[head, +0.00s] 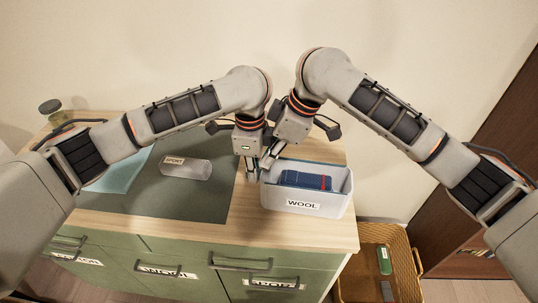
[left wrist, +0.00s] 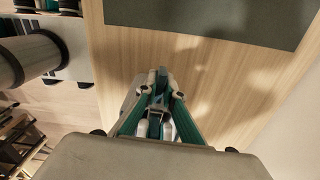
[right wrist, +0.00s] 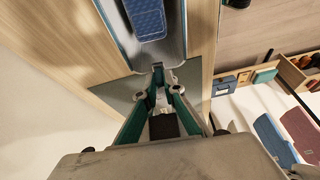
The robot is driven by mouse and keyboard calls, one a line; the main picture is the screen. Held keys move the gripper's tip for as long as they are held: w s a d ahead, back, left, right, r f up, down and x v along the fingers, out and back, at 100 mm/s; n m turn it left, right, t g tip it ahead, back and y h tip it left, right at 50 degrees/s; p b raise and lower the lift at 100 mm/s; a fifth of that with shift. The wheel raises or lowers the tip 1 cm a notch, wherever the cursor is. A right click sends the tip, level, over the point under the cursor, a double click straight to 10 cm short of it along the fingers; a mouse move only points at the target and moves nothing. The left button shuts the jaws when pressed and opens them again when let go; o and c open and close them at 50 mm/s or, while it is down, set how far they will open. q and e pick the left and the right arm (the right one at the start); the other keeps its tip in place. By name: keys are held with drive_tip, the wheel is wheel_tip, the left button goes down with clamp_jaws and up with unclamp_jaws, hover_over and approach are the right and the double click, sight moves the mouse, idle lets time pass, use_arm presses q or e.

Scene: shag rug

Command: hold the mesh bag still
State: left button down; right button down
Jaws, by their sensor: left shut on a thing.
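A grey, see-through roll-shaped thing (head: 195,169) with a SPORT label lies on the dark mat; I cannot tell whether it is the mesh bag. My left gripper (head: 251,174) points down beside the left wall of the WOOL bin (head: 268,195), apart from that roll. In the left wrist view its fingers (left wrist: 155,78) are shut on a small grey-blue thing, mostly hidden. My right gripper (head: 266,163) is close beside it at the bin's left rim. In the right wrist view its fingertips (right wrist: 166,72) come close together; whether they are shut is unclear.
A dark blue item (head: 305,180) with a red stripe lies in the bin. A light blue cloth (head: 120,172) lies on the left of the mat (head: 190,205). A jar (head: 50,110) stands at the back left. A wicker basket (head: 350,262) is below the counter at right.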

drive_tip(key=shift+d, duration=0.15)
drive_tip(key=shift+d, duration=0.3)
drive_tip(key=d, duration=0.6)
drive_tip(key=s+d, duration=0.1)
drive_tip(key=d, duration=0.6)
drive_tip(key=s+d, duration=0.1)
drive_tip(key=d, duration=0.5)
drive_tip(key=shift+d, duration=0.15)
drive_tip(key=c, duration=2.1)
unclamp_jaws()
drive_tip(key=shift+c, duration=0.2)
drive_tip(key=shift+r, duration=0.1)
drive_tip(key=v, duration=1.2)
